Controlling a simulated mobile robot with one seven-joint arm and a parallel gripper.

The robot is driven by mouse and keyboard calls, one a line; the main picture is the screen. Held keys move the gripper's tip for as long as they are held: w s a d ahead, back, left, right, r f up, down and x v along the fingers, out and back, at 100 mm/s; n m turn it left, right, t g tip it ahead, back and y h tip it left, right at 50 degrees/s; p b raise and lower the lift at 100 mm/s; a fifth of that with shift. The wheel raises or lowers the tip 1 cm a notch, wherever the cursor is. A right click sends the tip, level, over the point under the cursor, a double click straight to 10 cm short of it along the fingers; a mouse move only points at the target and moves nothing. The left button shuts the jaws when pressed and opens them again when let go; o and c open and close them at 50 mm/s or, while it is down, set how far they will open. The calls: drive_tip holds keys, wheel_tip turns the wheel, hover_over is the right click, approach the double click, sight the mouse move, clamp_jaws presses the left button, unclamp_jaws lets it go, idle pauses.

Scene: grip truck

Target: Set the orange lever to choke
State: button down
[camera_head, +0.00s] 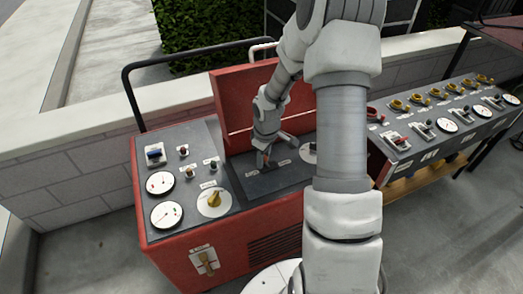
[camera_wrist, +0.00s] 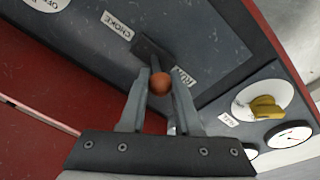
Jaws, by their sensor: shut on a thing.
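The orange lever's round knob (camera_wrist: 160,84) shows in the wrist view between the two fingers of my gripper (camera_wrist: 159,92). My gripper is shut on the knob, one finger on each side. The lever comes out of a dark slot (camera_wrist: 150,48) on the grey panel. The knob is beside the RUN label (camera_wrist: 183,78); the CHOKE label (camera_wrist: 118,25) is farther off, near the slot's other end. In the head view my gripper (camera_head: 266,158) reaches down to the recessed panel of the red machine, and the fingers mostly hide the knob.
A raised red lid (camera_head: 232,100) stands behind the recessed panel. To the left are gauges (camera_head: 160,183) and a yellow rotary knob (camera_head: 214,199). A second control panel (camera_head: 440,125) with several levers and gauges stands at the right. A black rail (camera_head: 130,95) rises at the back left.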

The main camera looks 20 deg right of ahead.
sight(276, 163)
drive_tip(key=y+p, duration=0.1)
drive_tip(key=p, duration=0.1)
drive_tip(key=d+y+p, duration=0.1)
drive_tip(key=p, duration=0.1)
drive_tip(key=shift+d+r+y, duration=0.25)
drive_tip(key=shift+r+y, duration=0.05)
drive_tip(key=shift+r, duration=0.1)
drive_tip(key=shift+d+f+y+p, duration=0.15)
drive_tip(key=shift+d+y+p, duration=0.3)
drive_tip(key=shift+y+p, duration=0.4)
drive_tip(key=y, duration=0.1)
drive_tip(key=d+y+b, duration=0.1)
drive_tip(key=y, duration=0.1)
drive_tip(key=shift+d+f+m, duration=0.2)
drive_tip(key=shift+f+m, duration=0.1)
drive_tip(key=shift+f, duration=0.1)
drive_tip(key=shift+d+f+y+b, duration=0.1)
drive_tip(key=shift+d+y+b, duration=0.35)
drive_tip(key=shift+y+b, duration=0.7)
drive_tip(key=c, duration=0.6)
unclamp_jaws()
